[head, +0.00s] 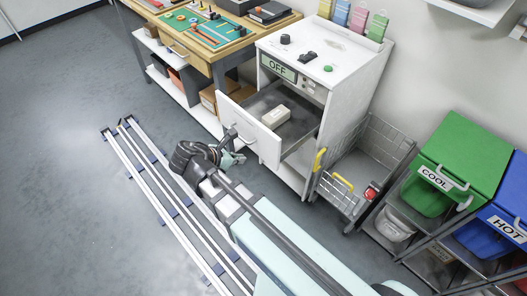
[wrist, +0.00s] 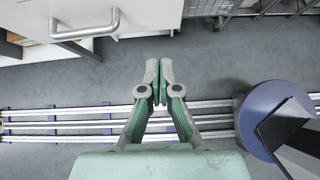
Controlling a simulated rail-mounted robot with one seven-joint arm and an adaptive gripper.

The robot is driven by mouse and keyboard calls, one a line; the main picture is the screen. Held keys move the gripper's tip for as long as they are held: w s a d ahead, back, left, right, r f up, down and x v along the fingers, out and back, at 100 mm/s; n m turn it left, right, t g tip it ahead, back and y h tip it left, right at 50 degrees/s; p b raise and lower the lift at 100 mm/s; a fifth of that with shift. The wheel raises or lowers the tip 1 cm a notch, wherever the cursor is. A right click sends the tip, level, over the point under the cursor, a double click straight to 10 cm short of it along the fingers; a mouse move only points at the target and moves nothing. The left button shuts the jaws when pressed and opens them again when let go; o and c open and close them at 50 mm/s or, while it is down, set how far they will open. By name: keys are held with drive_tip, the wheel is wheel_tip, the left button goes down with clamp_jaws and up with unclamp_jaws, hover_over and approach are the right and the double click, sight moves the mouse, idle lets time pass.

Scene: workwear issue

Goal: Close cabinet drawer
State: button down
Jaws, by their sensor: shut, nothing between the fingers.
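The white cabinet drawer (head: 249,134) is pulled well out of the white cabinet (head: 345,75), and a small pale box (head: 275,117) lies inside it. Its front carries a bar handle (head: 238,135). In the wrist view the handle (wrist: 84,24) is at the upper left, on the drawer front. My gripper (head: 238,158) is just in front of and below the drawer front, apart from the handle. In the wrist view my gripper (wrist: 158,84) has its green fingers together and empty, with floor beyond them.
A workbench (head: 220,63) with tools stands left of the cabinet. A wire cart (head: 345,180) with yellow handles stands right of it, then green (head: 465,150) and blue bins. Floor rails (head: 160,185) run at left; the floor beyond is clear.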

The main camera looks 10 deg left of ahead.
drive_tip(key=p, duration=0.1)
approach(269, 154)
drive_tip(key=shift+n, duration=0.3)
drive_tip(key=x, duration=0.5)
drive_tip(key=shift+s+a+f, duration=0.2)
drive_tip(key=shift+s+f, duration=0.1)
drive_tip(key=shift+w+d, duration=0.4)
drive_tip(key=shift+w, duration=0.2)
drive_tip(key=shift+p, duration=0.3)
